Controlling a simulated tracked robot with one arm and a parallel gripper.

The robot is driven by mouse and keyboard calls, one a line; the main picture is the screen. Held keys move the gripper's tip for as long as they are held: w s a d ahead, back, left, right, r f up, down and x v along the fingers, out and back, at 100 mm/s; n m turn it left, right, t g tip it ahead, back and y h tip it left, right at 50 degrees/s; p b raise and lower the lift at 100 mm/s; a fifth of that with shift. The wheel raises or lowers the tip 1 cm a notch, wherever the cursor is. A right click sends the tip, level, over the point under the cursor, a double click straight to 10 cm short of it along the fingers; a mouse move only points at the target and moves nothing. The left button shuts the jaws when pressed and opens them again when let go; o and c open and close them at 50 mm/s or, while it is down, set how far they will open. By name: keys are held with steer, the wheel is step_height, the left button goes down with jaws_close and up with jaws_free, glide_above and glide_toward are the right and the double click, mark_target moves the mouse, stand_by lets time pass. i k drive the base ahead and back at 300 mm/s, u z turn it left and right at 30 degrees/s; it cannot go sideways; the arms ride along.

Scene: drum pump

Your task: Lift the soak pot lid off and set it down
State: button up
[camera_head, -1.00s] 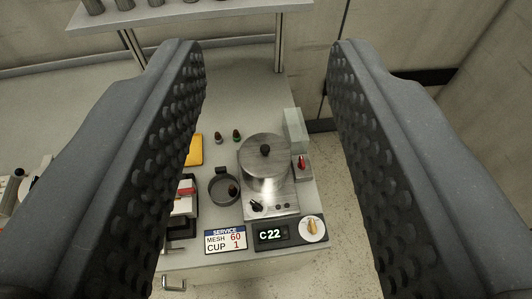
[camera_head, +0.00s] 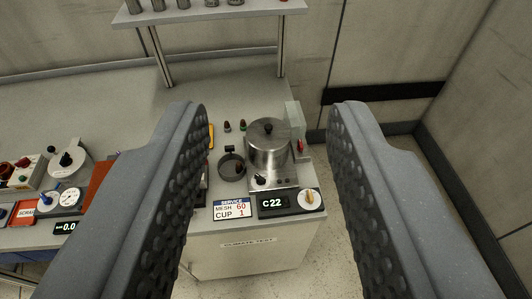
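The soak pot (camera_head: 268,155) is a steel cylinder on a steel base unit near the right end of the bench. Its lid (camera_head: 267,133) is a flat steel disc with a dark knob (camera_head: 268,127) on top, and it sits on the pot. My gripper (camera_head: 268,112) is open and empty, its two grey studded fingers wide apart. The pot shows between the fingers, farther off and apart from them. The left finger hides part of the bench.
A round dark ring or dish (camera_head: 232,168) stands left of the pot. A shelf (camera_head: 200,14) stands behind. A grey block (camera_head: 293,117) is right of the pot.

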mark_target(268, 137)
steer(key=u, duration=0.2)
steer(key=i, duration=1.3)
steer(key=z, duration=0.3)
